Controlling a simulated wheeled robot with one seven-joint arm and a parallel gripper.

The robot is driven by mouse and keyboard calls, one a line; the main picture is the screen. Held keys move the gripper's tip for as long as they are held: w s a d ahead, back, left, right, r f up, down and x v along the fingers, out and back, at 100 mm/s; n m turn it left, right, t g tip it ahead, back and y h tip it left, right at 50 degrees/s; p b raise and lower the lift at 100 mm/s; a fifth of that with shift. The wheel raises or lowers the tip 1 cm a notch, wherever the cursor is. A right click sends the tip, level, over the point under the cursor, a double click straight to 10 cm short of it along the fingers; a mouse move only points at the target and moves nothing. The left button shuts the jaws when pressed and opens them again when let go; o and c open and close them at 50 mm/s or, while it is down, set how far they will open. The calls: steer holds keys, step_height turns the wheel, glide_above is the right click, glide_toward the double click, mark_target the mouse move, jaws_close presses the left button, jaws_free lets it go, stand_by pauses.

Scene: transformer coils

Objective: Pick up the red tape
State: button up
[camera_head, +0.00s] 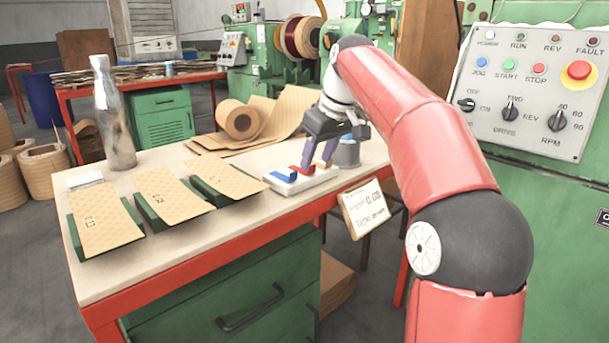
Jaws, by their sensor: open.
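The red tape (298,170) lies on a small white tray (318,181) near the front right edge of the workbench. A blue tape piece (284,177) lies beside it on the left of the tray. My gripper (315,164) points down over the tray with its two fingers apart. The left fingertip is close to the red tape and covers part of it. I cannot tell whether it touches the tape.
Three tan sheets (168,193) on green holders lie on the bench to the left. A bottle (113,125) stands behind them, and a paper roll (238,120) lies at the back. A grey cup (346,153) stands close behind the gripper. A control panel (530,90) rises at right.

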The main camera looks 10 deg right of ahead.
steer(key=x, duration=0.2)
steer(key=shift+w+f, duration=0.15)
steer(key=shift+f, duration=0.15)
jaws_close()
